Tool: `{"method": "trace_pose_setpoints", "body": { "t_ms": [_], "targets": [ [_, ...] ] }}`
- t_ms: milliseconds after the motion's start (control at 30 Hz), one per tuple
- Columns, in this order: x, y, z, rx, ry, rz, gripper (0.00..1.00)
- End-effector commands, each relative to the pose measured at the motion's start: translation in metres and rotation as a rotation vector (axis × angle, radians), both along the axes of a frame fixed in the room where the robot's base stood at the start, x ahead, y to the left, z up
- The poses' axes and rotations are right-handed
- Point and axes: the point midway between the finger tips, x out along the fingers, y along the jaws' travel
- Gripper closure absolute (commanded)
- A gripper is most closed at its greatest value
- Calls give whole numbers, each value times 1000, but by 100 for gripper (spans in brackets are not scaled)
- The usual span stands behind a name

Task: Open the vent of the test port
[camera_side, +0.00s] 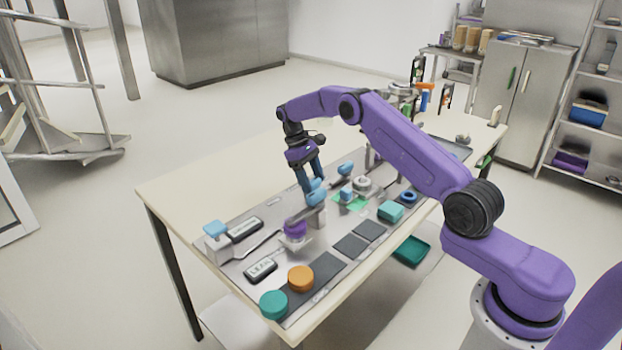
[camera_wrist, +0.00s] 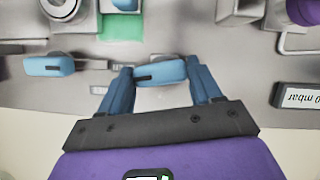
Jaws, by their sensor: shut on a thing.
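My gripper (camera_side: 311,188) is low over the panel on the table. Its blue fingers are shut on a blue lever handle (camera_side: 317,194), which stands beside a grey metal block (camera_side: 317,216). In the wrist view the handle (camera_wrist: 160,73) lies crosswise between the two fingertips (camera_wrist: 163,85). A second, similar blue handle (camera_side: 345,168) stands farther back; it shows at the left of the wrist view (camera_wrist: 47,66). No label shows which handle is the test port's vent. A purple part (camera_side: 295,229) sits in a metal fixture in front of the held handle.
Orange (camera_side: 301,278) and teal (camera_side: 273,304) round parts stand at the front. The table's back left is bare.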

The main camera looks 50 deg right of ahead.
Motion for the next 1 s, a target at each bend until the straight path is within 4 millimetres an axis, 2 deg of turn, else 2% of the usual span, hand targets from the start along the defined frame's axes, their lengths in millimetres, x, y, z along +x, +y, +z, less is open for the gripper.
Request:
{"method": "trace_pose_setpoints", "body": {
  "t_ms": [400, 967, 1000],
  "targets": [
    [-1, -1, 0, 1, 1, -196, 67],
    [-1, -2, 0, -1, 1, -228, 67],
    [-1, -2, 0, -1, 1, -228, 30]
  ]
}}
